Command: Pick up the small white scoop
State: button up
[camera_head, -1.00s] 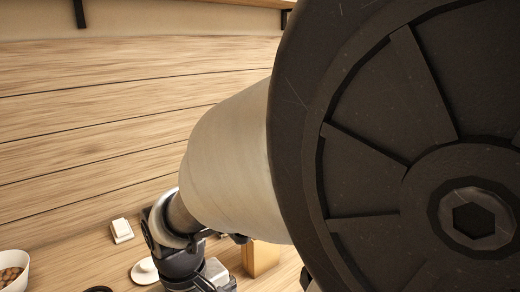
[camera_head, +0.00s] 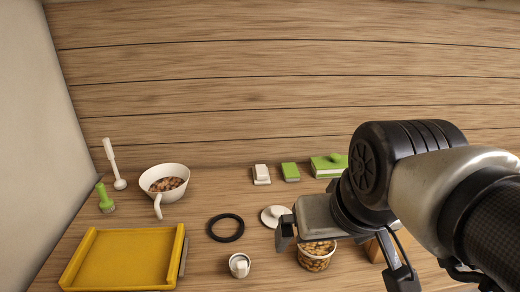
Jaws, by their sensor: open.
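I cannot tell for sure which thing is the small white scoop. A small white cup-like piece (camera_head: 239,265) with a pale block-like part on it sits at the front middle of the table. A white bowl (camera_head: 178,190) holding brown bits stands at the back left, with a white handle (camera_head: 157,206) at its front. A white long-handled tool (camera_head: 114,165) stands left of the bowl. My gripper (camera_head: 343,259) is on the right, its fingers apart and empty. It appears above or in front of a jar of nuts (camera_head: 314,264), and right of all these white pieces.
A yellow tray (camera_head: 125,260) lies front left, with a green tool (camera_head: 104,198) behind it. A black ring (camera_head: 226,228) and white lid (camera_head: 275,216) lie mid-table. White (camera_head: 261,174) and green (camera_head: 290,172) blocks and a green box (camera_head: 327,166) line the back.

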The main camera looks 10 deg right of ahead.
aim_at(239, 264)
jog(key=l, duration=0.75)
jog(key=k+l, duration=0.1)
jog(key=l, duration=0.7)
